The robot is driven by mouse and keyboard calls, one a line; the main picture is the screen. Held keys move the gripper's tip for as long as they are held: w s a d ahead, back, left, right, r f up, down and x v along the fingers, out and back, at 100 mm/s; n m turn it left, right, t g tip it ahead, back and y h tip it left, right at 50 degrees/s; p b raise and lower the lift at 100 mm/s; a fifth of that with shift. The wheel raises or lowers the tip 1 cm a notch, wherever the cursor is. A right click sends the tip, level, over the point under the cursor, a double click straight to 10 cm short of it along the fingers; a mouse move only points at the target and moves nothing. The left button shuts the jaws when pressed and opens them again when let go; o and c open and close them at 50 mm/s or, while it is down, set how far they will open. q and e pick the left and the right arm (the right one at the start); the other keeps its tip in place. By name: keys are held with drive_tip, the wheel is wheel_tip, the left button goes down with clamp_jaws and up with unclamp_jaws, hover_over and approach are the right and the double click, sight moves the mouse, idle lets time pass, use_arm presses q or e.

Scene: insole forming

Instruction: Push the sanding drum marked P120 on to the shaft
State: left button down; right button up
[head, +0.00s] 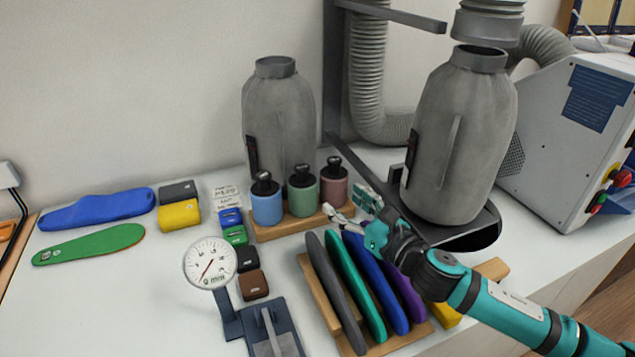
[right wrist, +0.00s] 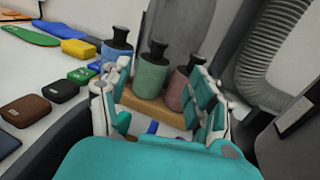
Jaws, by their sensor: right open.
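Three drums with black tops stand upright in a row on a wooden holder (head: 275,231): a blue drum (head: 266,208), a green drum (head: 303,195) and a dusky red drum (head: 334,186). I cannot read a P120 mark on any of them. My right gripper (head: 350,203) is open, just right of and in front of the red drum. In the right wrist view, the green drum (right wrist: 151,77) and red drum (right wrist: 179,86) show between the open fingers (right wrist: 160,80), beyond them. The blue drum (right wrist: 116,50) is partly behind the left finger. I cannot make out the shaft. My left gripper is out of view.
A wooden rack (head: 312,272) with several coloured insoles stands under my right arm. Two grey bottle-shaped vessels (head: 460,140) (head: 278,115) stand behind. A dial gauge (head: 210,263), small coloured blocks (head: 180,214) and two insoles (head: 90,244) lie left. A grey machine (head: 568,140) stands right.

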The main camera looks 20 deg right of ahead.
sight(306, 172)
drive_tip(key=p+x, duration=0.2)
drive_tip(key=x, duration=1.3)
drive_tip(key=shift+w+a+p, duration=0.2)
drive_tip(key=shift+w+p, duration=0.15)
clamp_jaws()
drive_tip(key=shift+r, duration=0.1)
